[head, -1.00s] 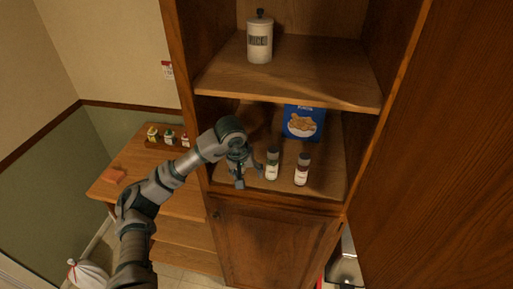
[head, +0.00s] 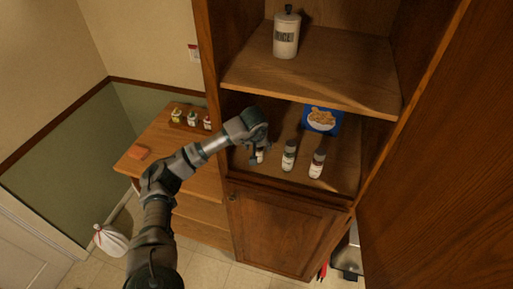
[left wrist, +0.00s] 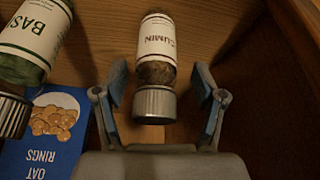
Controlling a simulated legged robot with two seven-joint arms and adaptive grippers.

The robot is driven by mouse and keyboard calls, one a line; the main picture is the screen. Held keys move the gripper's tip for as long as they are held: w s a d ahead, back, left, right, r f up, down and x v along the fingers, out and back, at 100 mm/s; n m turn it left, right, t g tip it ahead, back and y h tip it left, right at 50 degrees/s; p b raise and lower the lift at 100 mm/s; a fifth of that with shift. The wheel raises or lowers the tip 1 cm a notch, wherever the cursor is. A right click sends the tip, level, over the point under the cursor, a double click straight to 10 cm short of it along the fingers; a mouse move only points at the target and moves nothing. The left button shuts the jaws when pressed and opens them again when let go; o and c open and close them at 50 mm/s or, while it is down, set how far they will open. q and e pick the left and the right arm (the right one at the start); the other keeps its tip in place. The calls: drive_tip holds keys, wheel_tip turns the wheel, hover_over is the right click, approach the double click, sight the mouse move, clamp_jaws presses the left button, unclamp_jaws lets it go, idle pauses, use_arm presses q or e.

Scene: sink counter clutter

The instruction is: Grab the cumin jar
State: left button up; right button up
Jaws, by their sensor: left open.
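The cumin jar (left wrist: 156,60) has a white label reading CUMIN and a grey lid. In the left wrist view it appears upside down, between the two fingers of my left gripper (left wrist: 161,88). The fingers are open, with a gap on each side of the jar. In the head view my left gripper (head: 255,152) is at the lower cabinet shelf and partly hides the leftmost jar (head: 260,157). My right gripper does not show.
The basil jar (left wrist: 32,42) stands close beside the cumin jar. Another jar (head: 317,163) is farther right. A blue oat rings box (head: 322,121) stands behind. The cabinet side wall (left wrist: 275,90) is near. A rice canister (head: 286,34) is on the upper shelf (head: 330,75).

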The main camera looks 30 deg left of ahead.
use_arm(q)
drive_tip(key=shift+w+d+f, duration=0.15)
drive_tip(key=shift+d+f, duration=0.05)
drive_tip(key=shift+f, duration=0.15)
drive_tip(key=shift+w+d+f, duration=0.1)
drive_tip(key=shift+d, duration=0.2)
drive_tip(key=shift+a, duration=0.4)
drive_tip(key=c, duration=1.2)
drive_tip(key=shift+a+f, duration=0.1)
drive_tip(key=shift+a, duration=0.15)
drive_tip(key=shift+c, duration=0.5)
drive_tip(key=shift+d, duration=0.15)
